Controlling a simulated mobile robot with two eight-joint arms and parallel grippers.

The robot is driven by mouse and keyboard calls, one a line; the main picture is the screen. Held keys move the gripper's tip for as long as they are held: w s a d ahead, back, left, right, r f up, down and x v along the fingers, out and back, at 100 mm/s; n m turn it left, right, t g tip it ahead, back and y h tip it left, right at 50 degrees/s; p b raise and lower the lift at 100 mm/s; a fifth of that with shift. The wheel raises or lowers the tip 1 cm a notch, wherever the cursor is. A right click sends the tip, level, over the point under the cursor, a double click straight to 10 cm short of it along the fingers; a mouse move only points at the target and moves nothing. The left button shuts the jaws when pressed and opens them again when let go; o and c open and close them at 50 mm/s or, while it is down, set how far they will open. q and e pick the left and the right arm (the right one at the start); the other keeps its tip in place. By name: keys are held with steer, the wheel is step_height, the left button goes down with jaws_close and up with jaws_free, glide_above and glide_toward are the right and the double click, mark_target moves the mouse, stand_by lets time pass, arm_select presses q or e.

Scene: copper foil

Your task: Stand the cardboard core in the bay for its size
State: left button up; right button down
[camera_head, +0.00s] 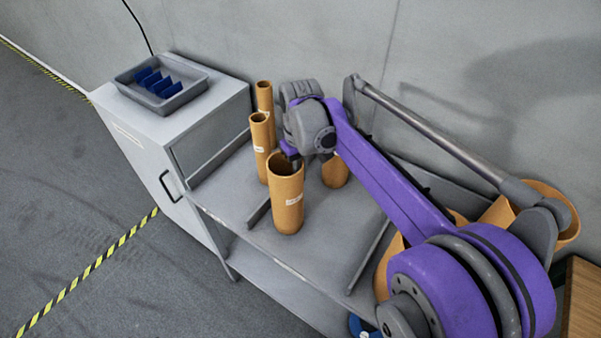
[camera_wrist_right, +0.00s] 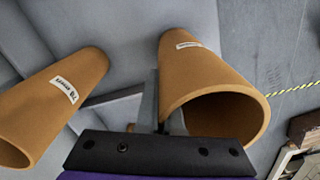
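A wide brown cardboard core (camera_head: 287,205) with a white label stands upright, open end up, at the front of the grey bench in the head view. It also shows on the right in the right wrist view (camera_wrist_right: 192,72). My right gripper (camera_wrist_right: 164,118) straddles its rim, one finger inside the opening and one outside, close against the wall. In the head view the right gripper (camera_head: 291,160) is partly hidden behind the rim. I cannot tell whether the core's base touches the bench (camera_head: 325,232). Low grey dividers (camera_head: 368,258) run across the bench. My left gripper is not in view.
Two narrower cores (camera_head: 260,140) (camera_head: 264,97) stand left of it; another core (camera_head: 336,172) stands behind, partly hidden by my arm. Larger cores (camera_head: 557,207) are at the right. A grey cabinet (camera_head: 150,130) with a tray (camera_head: 197,92) of blue pieces adjoins the bench.

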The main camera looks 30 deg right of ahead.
steer(key=shift+f, duration=0.15)
steer(key=c, duration=1.1)
jaws_free()
steer(key=shift+r, duration=0.2)
step_height(320, 180, up, 12)
steer(key=shift+r+p, duration=0.1)
steer(key=shift+p, duration=0.4)
